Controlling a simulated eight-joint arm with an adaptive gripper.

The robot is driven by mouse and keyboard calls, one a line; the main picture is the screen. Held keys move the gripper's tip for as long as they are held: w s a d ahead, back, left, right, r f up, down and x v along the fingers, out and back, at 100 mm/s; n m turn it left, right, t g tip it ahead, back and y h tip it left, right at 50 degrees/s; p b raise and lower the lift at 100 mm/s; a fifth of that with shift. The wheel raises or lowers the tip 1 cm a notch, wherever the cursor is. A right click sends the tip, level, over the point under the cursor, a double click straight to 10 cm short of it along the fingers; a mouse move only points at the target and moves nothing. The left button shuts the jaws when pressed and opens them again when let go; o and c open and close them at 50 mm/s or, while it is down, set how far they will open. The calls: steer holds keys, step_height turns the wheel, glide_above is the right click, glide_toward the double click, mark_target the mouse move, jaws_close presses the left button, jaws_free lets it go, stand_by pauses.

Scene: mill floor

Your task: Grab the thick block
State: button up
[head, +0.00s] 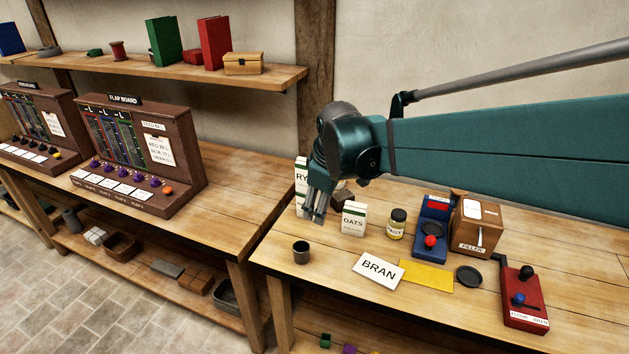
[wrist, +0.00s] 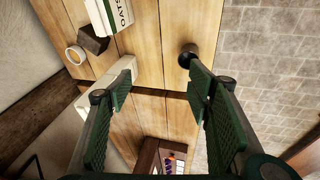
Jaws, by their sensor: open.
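A dark brown block (wrist: 93,40) lies on the table beside the OATS box in the wrist view. In the head view a dark brown piece (head: 343,196) shows partly behind my gripper and the OATS box. I cannot tell for sure that this is the thick block. On the shelf under the left table lie a flat grey block (head: 167,268) and a brown block (head: 196,281). My gripper (head: 314,214) is open and empty above the right table's left end. In the wrist view its fingers (wrist: 160,92) are spread, with only tabletop and a table edge between them.
The OATS box (head: 353,219), the RYE box (head: 301,180) and a dark cup (head: 301,252) stand near my gripper. The left table holds the flap board (head: 140,160).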

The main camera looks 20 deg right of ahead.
steer(key=w+d+f+n+g+p, duration=0.2)
steer(key=w+d+n+p, duration=0.3)
steer(key=w+d, duration=0.5)
steer(key=n+g+p, duration=0.2)
steer(key=n+p, duration=0.3)
glide_above(343, 195)
steer(key=shift+y, duration=0.3)
steer(key=f, duration=0.8)
steer(key=shift+s+a+f, duration=0.25)
steer(key=shift+a+f, duration=0.05)
steer(key=shift+f, duration=0.1)
steer(key=shift+w+d+f+n, duration=0.25)
steer(key=shift+d+f+n, duration=0.25)
steer(key=shift+f, duration=0.1)
steer(key=shift+a+f, duration=0.1)
steer(key=shift+f, duration=0.05)
steer(key=shift+f, duration=1.15)
steer(key=shift+f, duration=0.15)
steer(key=shift+w+a+f, duration=0.1)
steer(key=shift+w+f, duration=0.05)
steer(key=shift+f, duration=2.35)
